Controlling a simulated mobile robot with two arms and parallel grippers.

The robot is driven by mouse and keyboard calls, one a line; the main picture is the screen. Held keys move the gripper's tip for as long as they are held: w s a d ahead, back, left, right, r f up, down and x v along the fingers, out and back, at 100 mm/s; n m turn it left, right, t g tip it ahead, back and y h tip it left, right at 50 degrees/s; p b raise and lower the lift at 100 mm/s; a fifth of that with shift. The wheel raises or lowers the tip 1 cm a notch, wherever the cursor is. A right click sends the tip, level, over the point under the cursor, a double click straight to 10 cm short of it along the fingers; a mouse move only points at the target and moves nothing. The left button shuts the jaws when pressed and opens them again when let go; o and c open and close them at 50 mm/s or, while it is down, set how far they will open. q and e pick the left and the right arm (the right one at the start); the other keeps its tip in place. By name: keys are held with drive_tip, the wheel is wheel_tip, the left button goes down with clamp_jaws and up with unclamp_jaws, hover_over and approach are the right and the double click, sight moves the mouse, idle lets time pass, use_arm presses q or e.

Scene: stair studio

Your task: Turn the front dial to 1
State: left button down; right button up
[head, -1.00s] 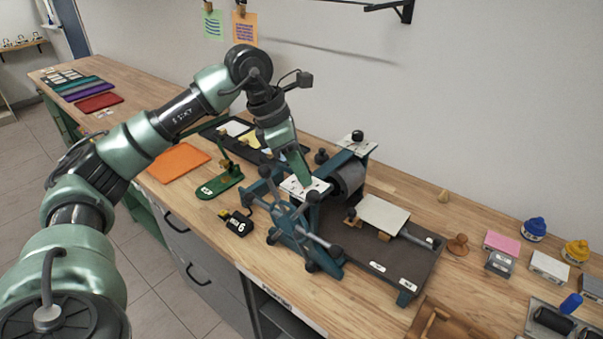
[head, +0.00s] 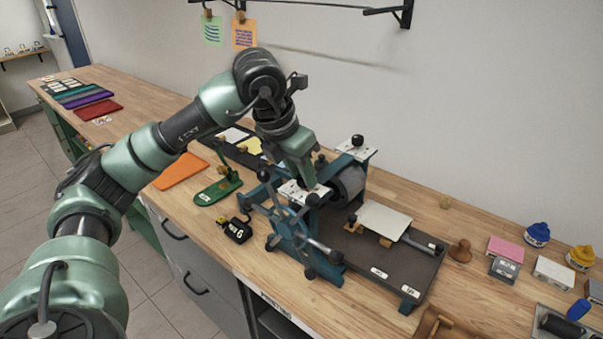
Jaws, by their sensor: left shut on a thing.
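The blue-green press stands on the wooden bench. A white scale plate (head: 292,191) sits on its front post, under my left gripper (head: 309,185). The gripper points down over this plate, with its jaws shut on the front dial; the fingers hide nearly all of the dial, so I cannot read its setting. A matching rear dial (head: 357,140) with a black knob stands on another white plate (head: 358,151) at the back of the press. My right gripper does not show.
The press's spoked wheel (head: 290,228) stands in front of the gripper. A grey roller (head: 350,183) and the press bed (head: 385,255) with a pale plate lie to the right. A green stapler-like tool (head: 218,190) and a black counter (head: 237,230) are on the left.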

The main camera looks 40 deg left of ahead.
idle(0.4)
use_arm(q)
drive_tip(key=c, duration=1.1)
unclamp_jaws()
drive_tip(key=shift+c, duration=0.2)
drive_tip(key=b+v, duration=0.1)
drive_tip(key=v, duration=0.6)
drive_tip(key=shift+r, duration=0.4)
drive_tip(key=shift+s+f, duration=0.1)
drive_tip(key=shift+s, duration=0.05)
